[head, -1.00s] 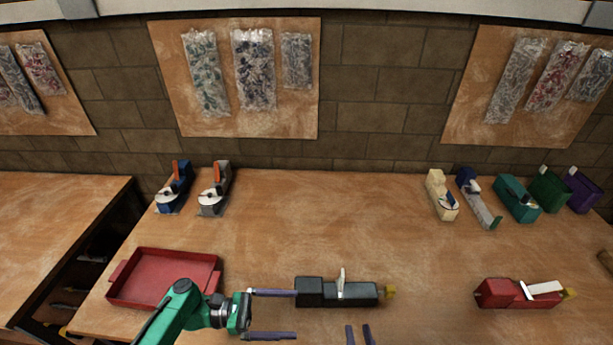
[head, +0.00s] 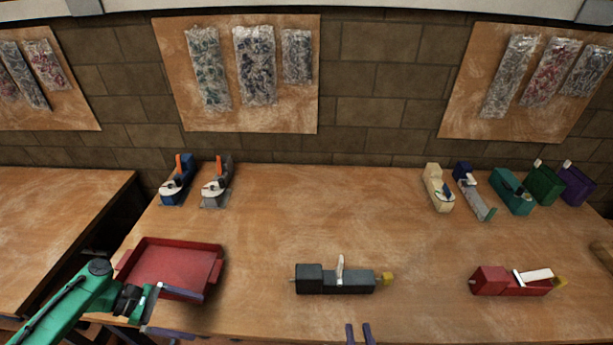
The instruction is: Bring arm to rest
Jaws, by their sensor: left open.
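My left arm is green and comes in from the lower left. My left gripper (head: 180,312) is open and empty, its two purple-grey fingers apart. It is over the front right part of the red tray (head: 218,268) and the table's front edge. The upper finger overlaps the tray's near right corner in the picture. My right gripper (head: 359,334) shows only as two purple fingertips at the bottom edge, a narrow gap between them and nothing seen in it. The rest of my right arm is out of view.
A black device (head: 335,281) lies in the middle of the workbench (head: 330,220), a red one (head: 510,282) at right. Two tape dispensers (head: 215,185) stand at back left. Several coloured devices (head: 512,192) stand at back right.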

